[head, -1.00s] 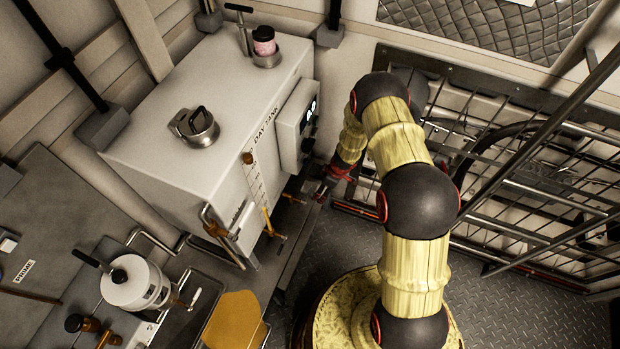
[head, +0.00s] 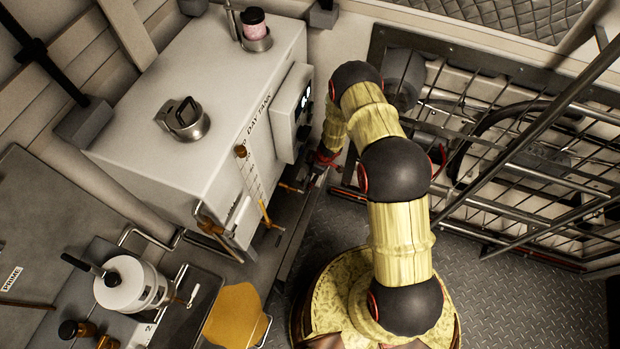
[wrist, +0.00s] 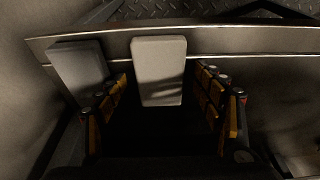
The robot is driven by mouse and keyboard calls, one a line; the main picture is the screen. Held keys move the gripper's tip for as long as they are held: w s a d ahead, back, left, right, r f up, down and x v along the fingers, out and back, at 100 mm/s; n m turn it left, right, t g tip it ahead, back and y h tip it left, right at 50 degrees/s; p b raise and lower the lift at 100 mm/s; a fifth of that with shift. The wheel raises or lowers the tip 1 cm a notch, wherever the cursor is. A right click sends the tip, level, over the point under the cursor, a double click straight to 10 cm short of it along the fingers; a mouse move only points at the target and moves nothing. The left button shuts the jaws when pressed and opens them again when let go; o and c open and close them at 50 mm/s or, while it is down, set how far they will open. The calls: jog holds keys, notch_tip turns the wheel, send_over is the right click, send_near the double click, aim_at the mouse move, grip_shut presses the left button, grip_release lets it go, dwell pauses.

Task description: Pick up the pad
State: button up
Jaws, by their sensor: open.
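A pale, upright rectangular pad (wrist: 160,68) stands in the middle of the wrist view, against a metal ledge. A second, similar grey block (wrist: 78,72) stands to its left, beside the left finger. My gripper (wrist: 163,82) is open, with its black and yellow fingers on either side of the middle pad's lower part. I cannot tell whether either finger touches it. In the head view my gripper (head: 323,160) shows only as a small reddish part low beside the tank, mostly hidden by my arm. The pad cannot be made out there.
The white day tank (head: 190,90) stands left of my arm, with a grey control box (head: 291,112) on its side. A wire rack (head: 500,170) stands to the right. The metal ledge (wrist: 225,40) crosses the wrist view. Chequered floor (head: 490,290) is free at lower right.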

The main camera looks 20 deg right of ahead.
jog(key=shift+f, duration=0.1)
jog(key=shift+c, duration=1.1)
jog(key=c, duration=0.7)
jog(key=shift+c, duration=0.6)
